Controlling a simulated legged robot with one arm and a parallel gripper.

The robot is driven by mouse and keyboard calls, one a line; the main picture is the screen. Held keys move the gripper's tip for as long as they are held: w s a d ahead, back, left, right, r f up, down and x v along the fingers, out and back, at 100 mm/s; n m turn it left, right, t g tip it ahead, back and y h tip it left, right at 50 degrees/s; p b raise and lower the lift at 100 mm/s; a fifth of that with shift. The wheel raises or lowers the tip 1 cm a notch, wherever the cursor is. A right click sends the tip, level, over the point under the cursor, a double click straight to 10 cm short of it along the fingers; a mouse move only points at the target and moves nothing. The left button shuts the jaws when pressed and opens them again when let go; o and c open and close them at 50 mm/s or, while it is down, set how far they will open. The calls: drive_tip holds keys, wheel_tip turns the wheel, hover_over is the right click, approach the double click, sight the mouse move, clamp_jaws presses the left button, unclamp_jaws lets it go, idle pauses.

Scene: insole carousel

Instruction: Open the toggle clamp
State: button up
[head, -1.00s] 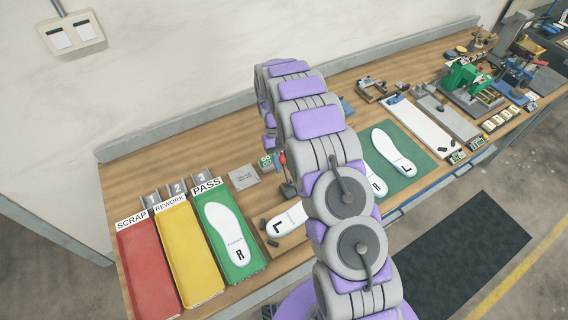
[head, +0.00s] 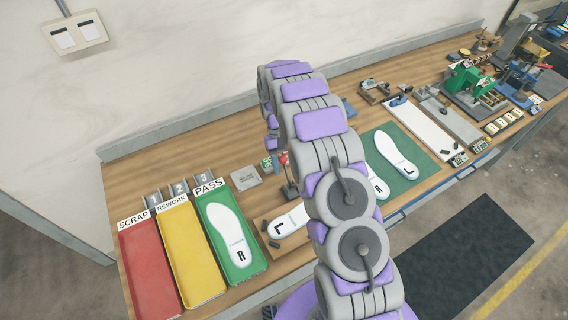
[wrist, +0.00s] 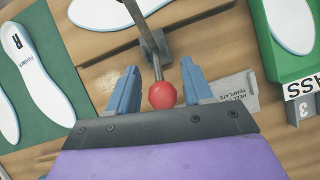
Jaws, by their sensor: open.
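The toggle clamp shows in the wrist view as a grey bracket (wrist: 155,46) with a metal lever ending in a red ball knob (wrist: 162,95). My gripper (wrist: 160,68) is open, with one blue finger on each side of the knob and visible gaps between. The lever runs from the knob toward the top of the wrist view. In the head view the red knob (head: 284,158) shows just left of my arm, above the board holding the white L insole (head: 288,222).
Red SCRAP (head: 151,262), yellow REWORK (head: 188,252) and green PASS (head: 262,262) trays stand at left; PASS holds an R insole. A template plate (head: 245,178) lies near the clamp. A green mat (head: 412,150) with two insoles lies right of my arm.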

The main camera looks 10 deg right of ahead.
drive_tip(key=p+v, duration=1.1)
drive_tip(key=v, duration=0.6)
drive_tip(key=shift+r, duration=0.15)
drive_tip(key=shift+w+a, duration=0.1)
idle(0.6)
